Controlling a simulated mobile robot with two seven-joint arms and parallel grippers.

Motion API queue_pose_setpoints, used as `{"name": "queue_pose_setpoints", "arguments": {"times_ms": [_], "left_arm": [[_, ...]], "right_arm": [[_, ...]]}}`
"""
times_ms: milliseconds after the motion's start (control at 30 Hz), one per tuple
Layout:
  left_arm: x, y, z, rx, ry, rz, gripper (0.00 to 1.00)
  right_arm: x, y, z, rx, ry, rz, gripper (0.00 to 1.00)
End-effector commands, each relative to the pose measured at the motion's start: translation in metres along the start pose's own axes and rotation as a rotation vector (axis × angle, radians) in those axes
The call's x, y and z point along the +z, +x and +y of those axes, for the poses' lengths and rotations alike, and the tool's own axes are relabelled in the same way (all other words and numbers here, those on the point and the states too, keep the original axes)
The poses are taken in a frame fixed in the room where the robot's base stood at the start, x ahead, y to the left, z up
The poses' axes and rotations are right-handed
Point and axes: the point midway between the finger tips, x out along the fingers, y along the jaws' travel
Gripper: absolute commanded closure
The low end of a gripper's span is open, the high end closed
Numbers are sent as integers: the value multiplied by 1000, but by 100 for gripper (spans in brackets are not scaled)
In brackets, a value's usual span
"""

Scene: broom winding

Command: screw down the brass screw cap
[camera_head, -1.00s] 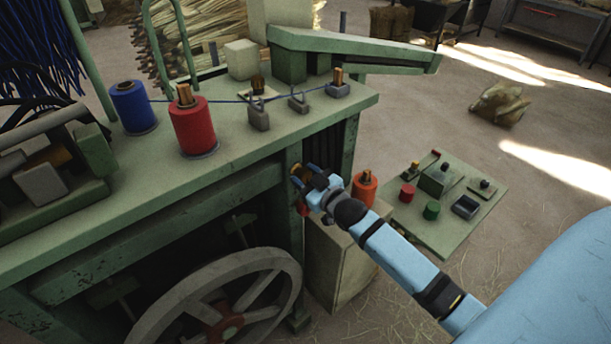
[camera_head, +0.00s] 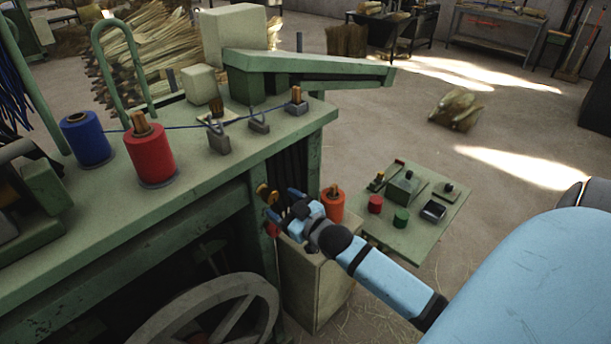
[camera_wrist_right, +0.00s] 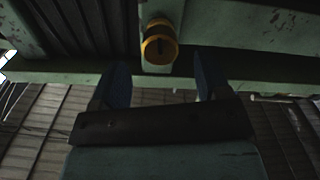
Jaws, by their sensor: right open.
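The brass screw cap (camera_head: 264,192) sits on the front leg of the green machine, below the corner of its top. A red part (camera_head: 271,228) shows below the cap, partly hidden by a finger. My left gripper is not in view.
The green machine table (camera_head: 90,215) carries blue (camera_head: 86,140) and red (camera_head: 150,155) spools. A pale box (camera_head: 316,285) with an orange spool (camera_head: 333,204) stands close by my right gripper. Floor at right is mostly clear.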

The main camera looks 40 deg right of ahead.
Motion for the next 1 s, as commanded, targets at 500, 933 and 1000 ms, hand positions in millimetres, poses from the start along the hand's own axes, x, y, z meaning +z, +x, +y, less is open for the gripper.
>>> {"name": "queue_pose_setpoints", "arguments": {"times_ms": [500,933,1000], "left_arm": [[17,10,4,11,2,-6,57],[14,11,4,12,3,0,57],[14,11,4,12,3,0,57]], "right_arm": [[1,-90,0,0,-1,-1,30],[3,-94,-3,-3,3,-9,30],[15,-97,-14,-14,17,-40,30]]}}
